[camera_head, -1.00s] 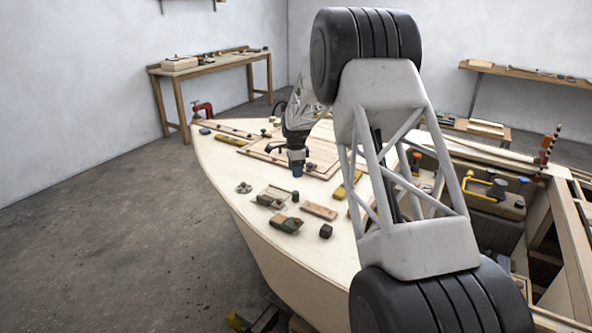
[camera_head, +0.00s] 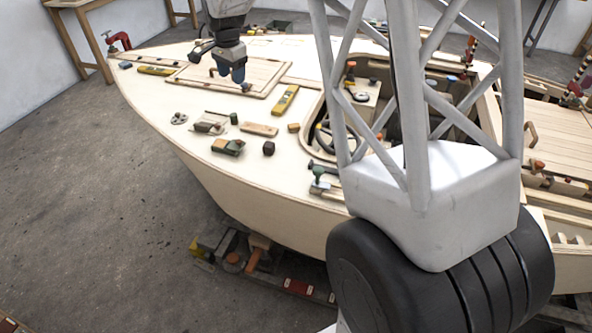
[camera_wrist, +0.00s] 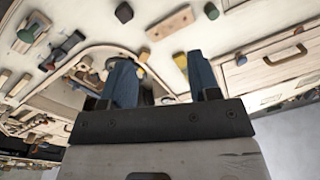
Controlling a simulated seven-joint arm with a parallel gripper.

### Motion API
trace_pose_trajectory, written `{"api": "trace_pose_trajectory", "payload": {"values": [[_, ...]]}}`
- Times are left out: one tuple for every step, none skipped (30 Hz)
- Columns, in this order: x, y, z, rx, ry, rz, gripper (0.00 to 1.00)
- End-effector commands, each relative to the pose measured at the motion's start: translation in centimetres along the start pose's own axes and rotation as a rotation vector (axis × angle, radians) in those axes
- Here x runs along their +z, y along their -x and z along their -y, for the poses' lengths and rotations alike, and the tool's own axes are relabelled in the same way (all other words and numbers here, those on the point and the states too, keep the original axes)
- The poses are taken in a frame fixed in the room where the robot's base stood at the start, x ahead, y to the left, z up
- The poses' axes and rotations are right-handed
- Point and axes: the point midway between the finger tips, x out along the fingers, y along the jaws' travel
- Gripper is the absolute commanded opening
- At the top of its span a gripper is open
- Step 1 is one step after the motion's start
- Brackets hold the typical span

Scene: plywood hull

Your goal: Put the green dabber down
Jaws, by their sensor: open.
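A piece with a round green knob on a pale base, which looks like the green dabber (camera_head: 318,173), stands upright on the pale deck beside the cockpit's near edge. Its green top also seems to show at the left of the wrist view (camera_wrist: 27,34). My gripper (camera_head: 238,76) is well away from it, over the framed wooden panel (camera_head: 190,78). In the wrist view, the blue fingers (camera_wrist: 165,82) are spread apart with nothing held between them.
A small dark green block (camera_head: 234,118), a wooden block (camera_head: 259,129), a dark cube (camera_head: 268,148) and a small plane (camera_head: 228,147) lie on the deck. A yellow level (camera_head: 285,99) lies beside the cockpit. The deck's left side has bare room.

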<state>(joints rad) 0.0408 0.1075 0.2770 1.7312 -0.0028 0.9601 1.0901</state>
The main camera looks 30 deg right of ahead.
Motion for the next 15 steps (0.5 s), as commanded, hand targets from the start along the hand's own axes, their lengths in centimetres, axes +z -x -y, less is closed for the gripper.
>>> {"api": "trace_pose_trajectory", "payload": {"values": [[0.8, 1.1, -1.2, -0.006, 0.030, -0.003, 0.56], [1.1, 1.7, -1.9, -0.009, 0.050, -0.005, 0.56], [1.7, 2.3, -2.8, -0.012, 0.076, -0.007, 0.56], [2.1, 2.8, -3.5, -0.015, 0.095, -0.009, 0.56], [2.5, 3.2, -4.2, -0.017, 0.115, -0.011, 0.56], [3.0, 3.8, -5.2, -0.020, 0.141, -0.013, 0.56], [3.5, 4.2, -5.9, -0.022, 0.160, -0.014, 0.56], [3.9, 4.6, -6.6, -0.025, 0.180, -0.016, 0.56], [4.4, 5.1, -7.6, -0.028, 0.206, -0.019, 0.56], [4.8, 5.5, -8.3, -0.030, 0.225, -0.021, 0.56], [5.2, 5.9, -9.0, -0.033, 0.245, -0.023, 0.56], [5.8, 6.4, -10.0, -0.035, 0.271, -0.026, 0.56], [6.2, 6.7, -10.7, -0.037, 0.290, -0.028, 0.56], [6.6, 7.0, -11.4, -0.039, 0.310, -0.030, 0.56], [7.2, 7.4, -12.5, -0.042, 0.336, -0.033, 0.56]]}}
